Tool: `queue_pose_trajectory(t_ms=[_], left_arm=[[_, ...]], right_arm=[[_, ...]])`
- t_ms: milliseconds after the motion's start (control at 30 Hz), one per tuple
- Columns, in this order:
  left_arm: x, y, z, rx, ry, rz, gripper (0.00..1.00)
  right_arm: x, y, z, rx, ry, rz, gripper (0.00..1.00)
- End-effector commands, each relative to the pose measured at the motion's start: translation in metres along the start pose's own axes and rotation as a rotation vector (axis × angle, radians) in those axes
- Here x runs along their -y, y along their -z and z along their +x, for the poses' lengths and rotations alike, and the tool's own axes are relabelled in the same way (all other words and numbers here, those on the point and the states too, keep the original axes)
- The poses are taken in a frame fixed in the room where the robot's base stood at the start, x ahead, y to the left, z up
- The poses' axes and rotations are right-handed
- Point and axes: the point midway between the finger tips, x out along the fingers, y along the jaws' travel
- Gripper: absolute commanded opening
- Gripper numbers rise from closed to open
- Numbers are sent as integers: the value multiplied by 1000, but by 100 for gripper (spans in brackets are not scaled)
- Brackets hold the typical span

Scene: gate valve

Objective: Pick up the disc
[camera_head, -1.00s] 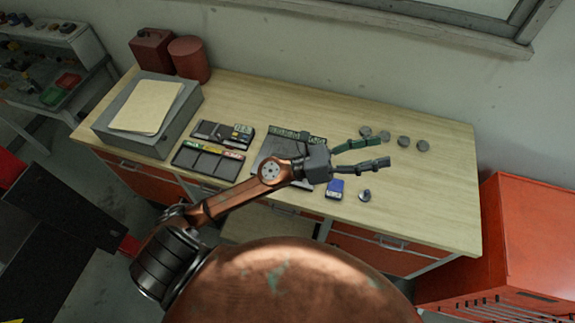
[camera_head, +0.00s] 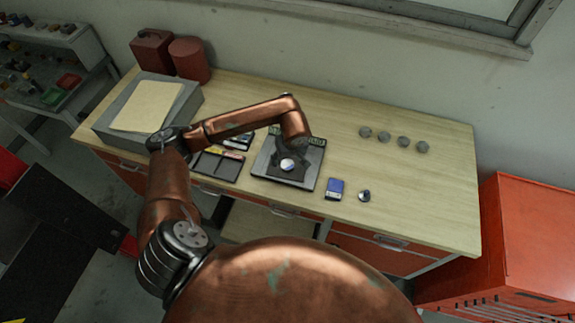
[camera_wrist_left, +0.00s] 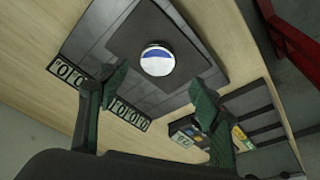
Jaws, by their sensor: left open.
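A round disc with a white and blue face (camera_head: 287,164) lies on a dark pad on the grey tray (camera_head: 304,181) in the head view. In the left wrist view, the disc (camera_wrist_left: 158,60) shows just beyond the fingertips, between the two fingers in the picture. My left gripper (camera_wrist_left: 158,82) is open with nothing between its fingers. It hangs over the tray, and my wrist hides part of it in the head view. Several grey discs (camera_head: 403,141) stand in a row at the back right of the workbench. My right gripper is not in view.
A blue box (camera_head: 334,188) and a small dark round part (camera_head: 364,196) lie near the front edge of the workbench (camera_head: 430,190). A partitioned tray (camera_head: 218,165) is left of the grey tray. A red cabinet (camera_head: 540,230) stands at the right.

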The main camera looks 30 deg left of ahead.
Motion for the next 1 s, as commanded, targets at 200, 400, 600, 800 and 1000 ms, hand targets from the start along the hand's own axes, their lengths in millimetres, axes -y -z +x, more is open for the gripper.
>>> queue_pose_trajectory(t_ms=[200,400,600,800,1000], left_arm=[[-2,-2,24,7,1,-3,59],[-4,-2,51,5,-3,-2,59],[-4,-2,57,2,-3,-1,59],[-4,-2,57,2,-3,-1,52],[-4,-2,57,2,-4,-1,38]], right_arm=[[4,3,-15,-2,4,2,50],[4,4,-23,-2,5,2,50],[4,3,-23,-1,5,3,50],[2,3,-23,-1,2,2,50],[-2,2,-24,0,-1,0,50]])
